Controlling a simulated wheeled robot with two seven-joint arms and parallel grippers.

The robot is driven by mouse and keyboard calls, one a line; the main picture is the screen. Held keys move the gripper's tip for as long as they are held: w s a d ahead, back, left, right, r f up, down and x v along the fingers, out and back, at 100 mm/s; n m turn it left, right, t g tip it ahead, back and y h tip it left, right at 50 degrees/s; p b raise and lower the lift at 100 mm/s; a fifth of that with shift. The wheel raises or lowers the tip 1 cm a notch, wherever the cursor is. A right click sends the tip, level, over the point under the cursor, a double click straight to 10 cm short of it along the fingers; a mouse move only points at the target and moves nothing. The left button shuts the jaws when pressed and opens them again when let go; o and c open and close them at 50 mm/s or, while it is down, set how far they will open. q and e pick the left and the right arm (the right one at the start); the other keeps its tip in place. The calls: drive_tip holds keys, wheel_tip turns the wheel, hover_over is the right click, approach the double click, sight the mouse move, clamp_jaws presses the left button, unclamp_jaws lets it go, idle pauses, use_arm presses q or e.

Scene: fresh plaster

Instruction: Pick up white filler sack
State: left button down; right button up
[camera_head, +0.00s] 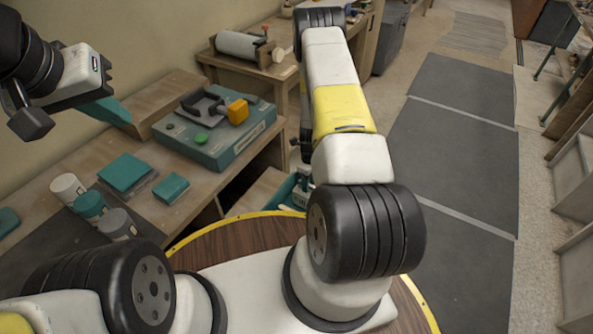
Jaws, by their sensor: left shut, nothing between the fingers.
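I cannot make out a white filler sack for certain in the head view. My left gripper (32,122) is at the upper left, above the wooden worktop (150,215). It is shut and empty. A teal slab-like thing (108,111) shows just to its right; I cannot tell whether they touch. My right arm reaches away up the middle of the view, and its gripper is not in view.
White (67,187), teal (90,205) and grey (117,224) cans stand near teal boxes (125,172). A white roll (240,46) lies on the far bench. Dark floor mats (455,150) are clear.

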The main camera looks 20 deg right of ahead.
wheel_tip(320, 180, down, 2)
clamp_jaws()
idle(1.6)
